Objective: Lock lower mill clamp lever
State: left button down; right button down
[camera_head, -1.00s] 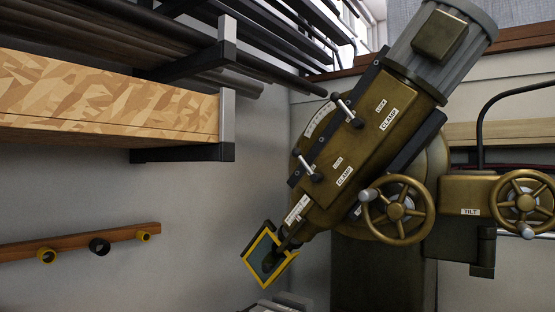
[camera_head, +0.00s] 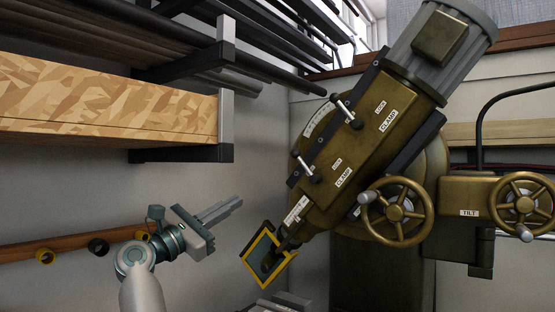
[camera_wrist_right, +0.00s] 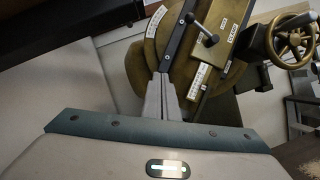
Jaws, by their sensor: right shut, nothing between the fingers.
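The mill head (camera_head: 365,140) is a tilted bronze-coloured body with a grey motor at its upper right. The lower clamp lever (camera_head: 307,167), a bar with light and dark ends, sits on its left side beside LOCK and CLAMP labels. It also shows in the right wrist view (camera_wrist_right: 203,30), above and right of the fingertips. The upper clamp lever (camera_head: 347,111) is further up the head. My right gripper (camera_head: 239,204) is shut and empty, left of and below the lower lever, apart from it. Its fingers also show in the wrist view (camera_wrist_right: 162,78). My left gripper is out of view.
A yellow-edged guard (camera_head: 268,256) hangs at the head's lower end. A spoked handwheel (camera_head: 397,211) is right of the levers. A wood-panelled shelf (camera_head: 110,115) juts in at upper left. A wooden rail (camera_head: 60,246) is behind my right arm. Open air lies between gripper and lever.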

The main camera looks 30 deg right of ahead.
aim_at(306, 166)
jog(key=s+r+m+y, duration=0.3)
jog(key=s+r+m, duration=0.4)
jog(key=r, duration=0.3)
jog(key=shift+s+d+y, duration=0.35)
jog(key=shift+y, duration=0.05)
jog(key=shift+r, duration=0.1)
jog(key=shift+d, duration=0.1)
jog(key=p+x, duration=0.5)
jog(key=x, duration=0.5)
jog(key=shift+s+d, duration=0.1)
